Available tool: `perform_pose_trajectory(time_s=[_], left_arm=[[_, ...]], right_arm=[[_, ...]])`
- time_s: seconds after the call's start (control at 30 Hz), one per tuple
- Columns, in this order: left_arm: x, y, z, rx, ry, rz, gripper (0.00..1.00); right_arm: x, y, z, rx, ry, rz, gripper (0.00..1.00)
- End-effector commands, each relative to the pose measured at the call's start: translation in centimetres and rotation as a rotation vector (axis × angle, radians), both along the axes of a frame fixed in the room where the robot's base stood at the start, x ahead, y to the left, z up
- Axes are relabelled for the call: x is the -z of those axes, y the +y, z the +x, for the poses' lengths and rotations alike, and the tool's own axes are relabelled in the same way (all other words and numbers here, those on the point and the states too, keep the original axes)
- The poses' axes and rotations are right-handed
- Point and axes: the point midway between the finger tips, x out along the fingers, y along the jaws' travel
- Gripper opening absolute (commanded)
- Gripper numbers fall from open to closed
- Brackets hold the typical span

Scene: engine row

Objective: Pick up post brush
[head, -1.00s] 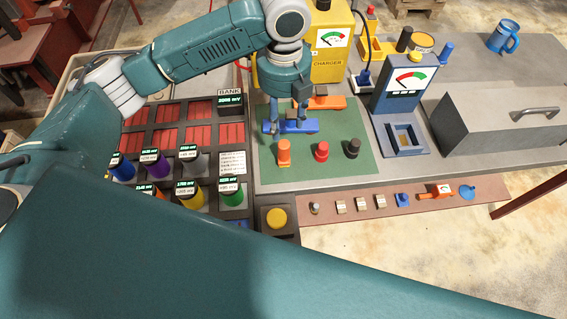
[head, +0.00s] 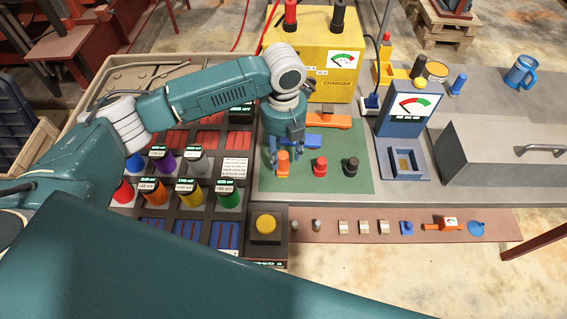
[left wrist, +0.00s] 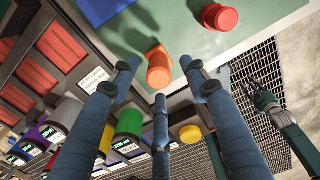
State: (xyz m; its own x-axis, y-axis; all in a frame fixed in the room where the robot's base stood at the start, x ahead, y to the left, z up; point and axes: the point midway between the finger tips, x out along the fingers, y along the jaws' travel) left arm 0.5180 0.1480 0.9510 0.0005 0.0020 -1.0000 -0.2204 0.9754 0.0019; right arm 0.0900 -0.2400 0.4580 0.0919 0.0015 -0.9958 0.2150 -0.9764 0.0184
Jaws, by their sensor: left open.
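On the green mat (head: 330,182) stands a short orange piece (head: 283,168), which I take to be the post brush. Its top also shows in the left wrist view (left wrist: 159,70). My left gripper (head: 284,160) is open and points down over it, with its blue fingers (left wrist: 158,85) spread around it. I cannot tell whether they touch it. A red piece (head: 321,167) and a black piece (head: 351,167) stand to its right. A dark gripper at the right of the left wrist view (left wrist: 262,100) looks like my right one; its jaws are unclear.
Behind my gripper lie a blue tool (head: 322,142) and an orange tool (head: 325,122), near the yellow charger (head: 325,70). A rack with coloured cells (head: 198,215) is to the left. A yellow button (head: 265,226) is in front. A blue-grey meter (head: 405,128) stands to the right.

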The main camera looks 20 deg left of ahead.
Motion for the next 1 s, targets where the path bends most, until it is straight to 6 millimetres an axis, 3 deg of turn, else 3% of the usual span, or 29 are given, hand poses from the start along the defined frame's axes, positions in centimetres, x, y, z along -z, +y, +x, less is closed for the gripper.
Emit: perform_pose_trajectory(time_s=[0.17,0.43,0.67,1.0], left_arm=[[2.0,0.0,-0.1,0.001,0.002,0.001,0.46],[2.5,0.0,0.0,0.001,-0.001,0.0,0.46],[2.4,0.0,0.0,0.001,-0.001,0.0,0.02],[2.3,0.0,0.0,0.001,-0.002,0.0,0.0]], right_arm=[[-0.9,-1.0,0.0,0.004,0.0,-0.012,0.41],[-0.9,0.3,0.0,0.006,0.0,0.002,0.41],[-0.8,1.3,-0.1,0.003,0.001,0.014,0.41],[-0.8,0.7,-0.1,0.0,0.002,0.007,0.41]])
